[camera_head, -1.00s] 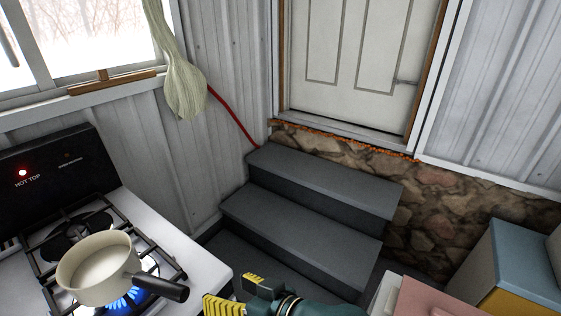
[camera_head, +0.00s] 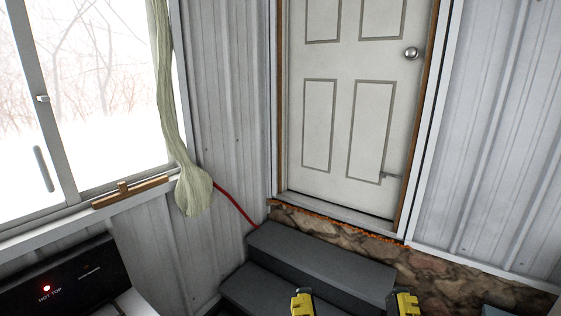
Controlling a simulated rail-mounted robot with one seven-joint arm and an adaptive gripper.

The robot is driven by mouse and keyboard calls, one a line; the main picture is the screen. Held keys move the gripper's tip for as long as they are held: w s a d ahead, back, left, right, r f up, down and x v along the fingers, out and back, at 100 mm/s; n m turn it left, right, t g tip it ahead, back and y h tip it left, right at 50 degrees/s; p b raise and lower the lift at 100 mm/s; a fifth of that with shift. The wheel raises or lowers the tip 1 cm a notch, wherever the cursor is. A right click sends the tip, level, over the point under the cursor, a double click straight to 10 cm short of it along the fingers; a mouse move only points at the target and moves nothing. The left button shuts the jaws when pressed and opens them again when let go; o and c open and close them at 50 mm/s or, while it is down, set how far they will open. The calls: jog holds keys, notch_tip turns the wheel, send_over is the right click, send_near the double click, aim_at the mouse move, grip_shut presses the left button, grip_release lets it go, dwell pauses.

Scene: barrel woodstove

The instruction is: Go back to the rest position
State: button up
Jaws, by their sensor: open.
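My gripper (camera_head: 355,304) shows at the bottom edge of the head view, right of centre. Its two yellow-tipped fingers stand wide apart, and nothing shows between them. The fingertips appear in front of the dark grey steps (camera_head: 322,263). The rest of my gripper and the arm are below the frame.
A black stove back panel (camera_head: 65,275) with a lit red lamp is at the lower left. Ahead is a closed white door (camera_head: 345,110) above a stone base (camera_head: 440,275). A window (camera_head: 90,90) with a pale curtain (camera_head: 178,140) is on the left.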

notch_tip(320, 180, up, 20)
jog(key=p, duration=1.6)
jog(key=shift+p, duration=0.4)
dwell(2.3)
